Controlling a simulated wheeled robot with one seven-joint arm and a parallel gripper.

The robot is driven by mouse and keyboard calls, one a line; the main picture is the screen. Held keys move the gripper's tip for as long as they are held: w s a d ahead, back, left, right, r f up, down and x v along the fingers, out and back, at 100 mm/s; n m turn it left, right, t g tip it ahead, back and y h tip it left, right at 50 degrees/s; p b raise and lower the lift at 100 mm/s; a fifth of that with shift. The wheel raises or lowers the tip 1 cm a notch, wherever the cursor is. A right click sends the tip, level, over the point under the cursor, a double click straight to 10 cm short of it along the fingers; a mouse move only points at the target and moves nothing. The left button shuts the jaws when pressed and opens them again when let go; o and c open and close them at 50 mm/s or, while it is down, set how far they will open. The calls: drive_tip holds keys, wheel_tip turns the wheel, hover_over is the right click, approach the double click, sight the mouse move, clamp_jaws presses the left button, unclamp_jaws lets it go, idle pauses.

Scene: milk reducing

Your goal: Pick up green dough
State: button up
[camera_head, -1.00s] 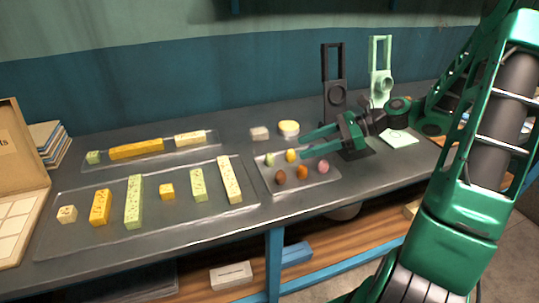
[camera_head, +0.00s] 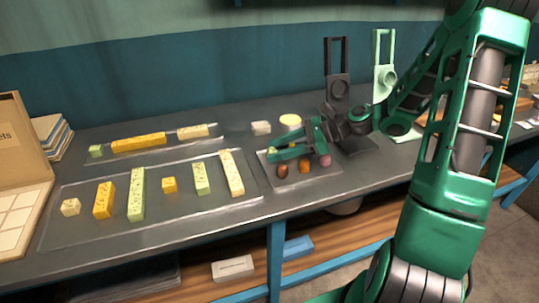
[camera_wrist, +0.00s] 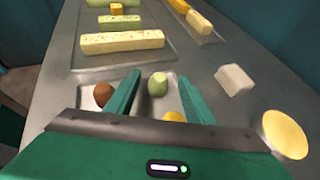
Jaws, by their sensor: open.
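The green dough (camera_wrist: 158,84) is a small pale-green lump on a small clear tray (camera_head: 296,179). In the wrist view it sits between the two fingertips of my gripper (camera_wrist: 156,82), with a gap on both sides. In the head view my gripper (camera_head: 271,150) is low over the tray, and its green fingers mostly hide the dough. The gripper is open and holds nothing. I cannot tell the exact height of the fingertips above the tray.
Brown (camera_head: 282,171), orange (camera_head: 304,166) and pink (camera_head: 325,160) lumps share the tray. A whitish block (camera_head: 261,128) and a yellow round piece (camera_head: 290,120) are behind. Larger trays with bars lie left.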

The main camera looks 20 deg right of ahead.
drive_tip(key=shift+a+f, duration=0.1)
drive_tip(key=c, duration=1.1)
drive_tip(key=shift+w, duration=0.1)
